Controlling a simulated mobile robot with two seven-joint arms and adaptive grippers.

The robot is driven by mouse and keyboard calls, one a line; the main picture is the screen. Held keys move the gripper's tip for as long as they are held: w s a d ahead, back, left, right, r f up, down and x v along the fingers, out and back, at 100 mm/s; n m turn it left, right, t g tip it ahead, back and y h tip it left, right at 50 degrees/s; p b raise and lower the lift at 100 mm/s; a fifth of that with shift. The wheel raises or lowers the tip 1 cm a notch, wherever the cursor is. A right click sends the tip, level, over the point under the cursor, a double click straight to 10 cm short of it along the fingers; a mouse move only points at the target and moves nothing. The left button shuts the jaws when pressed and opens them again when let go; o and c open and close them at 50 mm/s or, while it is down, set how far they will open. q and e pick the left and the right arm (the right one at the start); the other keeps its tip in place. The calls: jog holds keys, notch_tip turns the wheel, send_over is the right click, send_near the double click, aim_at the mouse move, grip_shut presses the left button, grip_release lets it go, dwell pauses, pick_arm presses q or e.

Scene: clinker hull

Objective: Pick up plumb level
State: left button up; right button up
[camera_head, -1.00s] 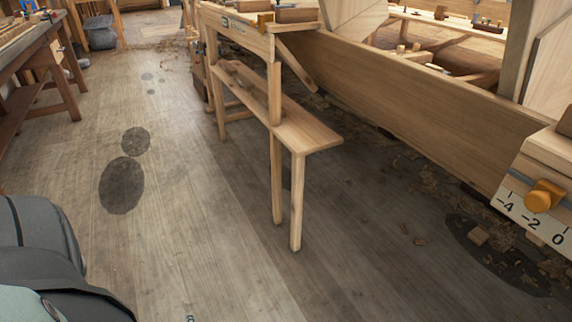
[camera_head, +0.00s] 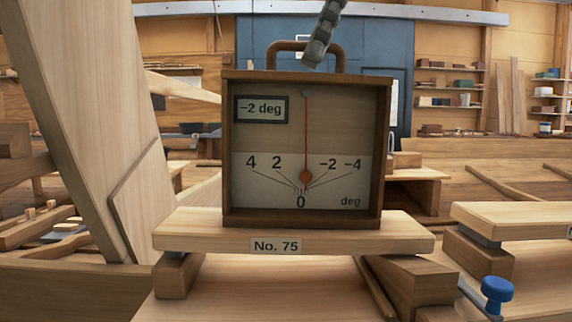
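The plumb level (camera_head: 232,150) is an upright, dark-framed wooden box with a pale dial face, a red needle, an orange pivot and a "-2 deg" plate. Its brown arched handle (camera_head: 277,46) rises from the top. It stands on a pale wooden board (camera_head: 190,230) labelled "No. 75". Part of my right gripper (camera_head: 322,36), a dark grey segmented finger, comes down from the top edge and overlaps the handle in the picture. I cannot tell whether it touches the handle. The rest of this gripper is out of frame. My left gripper is not in view.
Wooden blocks (camera_head: 410,285) support the board. A tall tilted plank (camera_head: 85,110) stands close on the left. Another board (camera_head: 520,219) and a blue knob (camera_head: 496,290) are at the right. Shelves line the back wall.

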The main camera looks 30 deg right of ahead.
aim_at(299, 78)
jog(key=x, duration=0.5)
jog(key=shift+w+a+f, duration=0.1)
jog(key=shift+a, duration=0.15)
jog(key=shift+c, duration=0.3)
grip_shut()
